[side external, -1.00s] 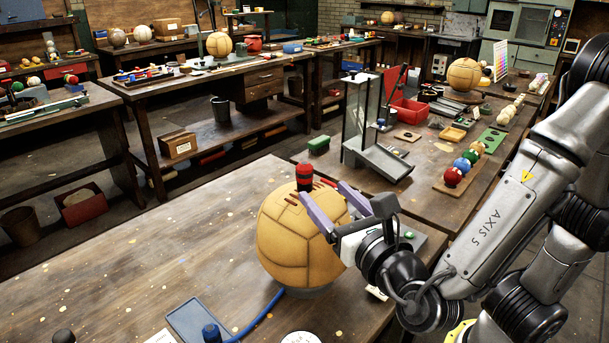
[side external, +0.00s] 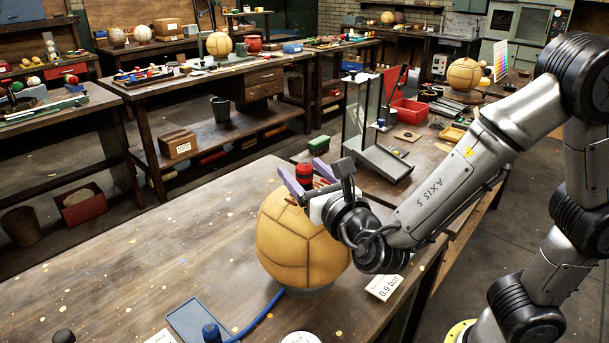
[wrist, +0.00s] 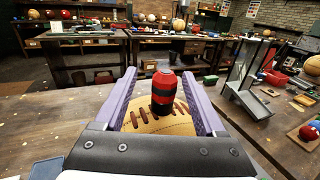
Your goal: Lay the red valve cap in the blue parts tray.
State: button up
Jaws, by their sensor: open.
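The red valve cap (side external: 304,172), with black bands, stands upright on top of the tan laced leather ball (side external: 290,245). In the wrist view the cap (wrist: 163,92) stands between my two purple fingers, beside the ball's lacing, with visible gaps on both sides. My gripper (side external: 299,166) is open around the cap and not closed on it; its fingertips also show in the wrist view (wrist: 159,72).
A "0.9 bar" card (side external: 385,288) lies right of the ball. A metal stand (side external: 375,150) is behind. The bench left of the ball is clear.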

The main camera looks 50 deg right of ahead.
jog(key=shift+d+x, duration=0.15)
jog(key=shift+x, duration=0.95)
jog(key=shift+d+x, duration=0.15)
jog(key=shift+x, duration=0.95)
jog(key=shift+s+f, duration=0.1)
jog(key=shift+s, duration=0.05)
grip_shut()
